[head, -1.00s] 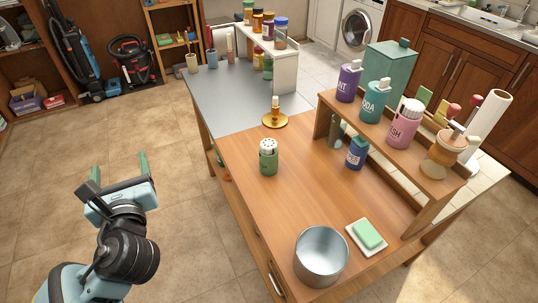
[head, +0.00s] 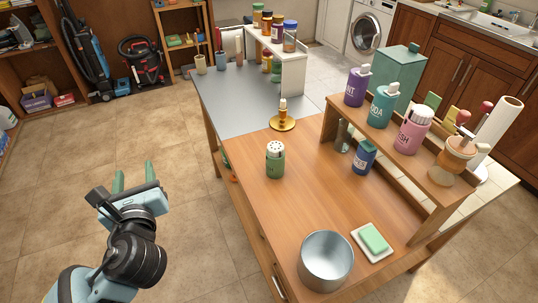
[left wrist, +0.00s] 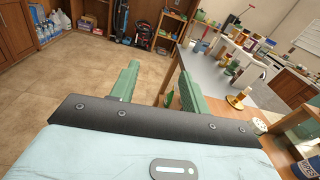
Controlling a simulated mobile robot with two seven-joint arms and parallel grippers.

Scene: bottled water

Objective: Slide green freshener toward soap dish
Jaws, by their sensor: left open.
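The green freshener (head: 275,160), a small canister with a white perforated top, stands upright on the wooden table. The soap dish (head: 387,252), a small white tray with a green soap bar (head: 374,238) on it, lies nearer the front, to the right of a metal pot. My left gripper (head: 134,174) is left of the table, over the floor, open and empty, well apart from the freshener. In the left wrist view its two green fingers (left wrist: 158,82) are spread with nothing between them. The freshener's white top (left wrist: 260,125) shows at the right edge there. My right gripper is not in view.
A metal pot (head: 326,262) stands at the table's front, left of the soap dish. A brass candle holder (head: 283,121) is behind the freshener. A blue bottle (head: 363,158) stands by the raised shelf (head: 440,196) with several containers. The table between freshener and dish is clear.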

